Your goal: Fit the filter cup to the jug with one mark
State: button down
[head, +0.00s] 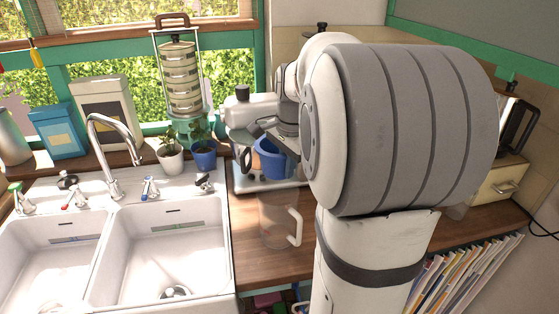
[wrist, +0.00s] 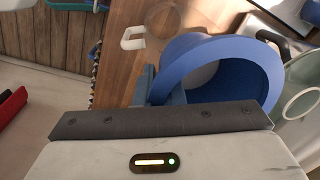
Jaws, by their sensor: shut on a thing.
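The jug's white handle (wrist: 133,38) also shows in the wrist view, left of the cup. I cannot make out any marks on the jug.
A double sink (head: 168,240) with a curved tap (head: 112,150) lies left of the counter. A white appliance (head: 250,108) stands behind the cup, with potted plants (head: 203,158) beside it. My arm hides much of the counter's right part.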

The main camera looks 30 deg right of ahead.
jog(key=shift+a+r, duration=0.1)
notch_tip(320, 180, down, 5)
jog(key=b, duration=0.3)
jog(key=shift+s+r, duration=0.1)
jog(key=shift+r, duration=0.05)
jog(key=shift+p, duration=0.4)
jog(key=shift+f, duration=0.3)
jog(key=shift+f, duration=0.15)
jog(key=shift+f+b, duration=0.85)
jog(key=shift+f, duration=0.25)
jog(key=shift+r, duration=0.1)
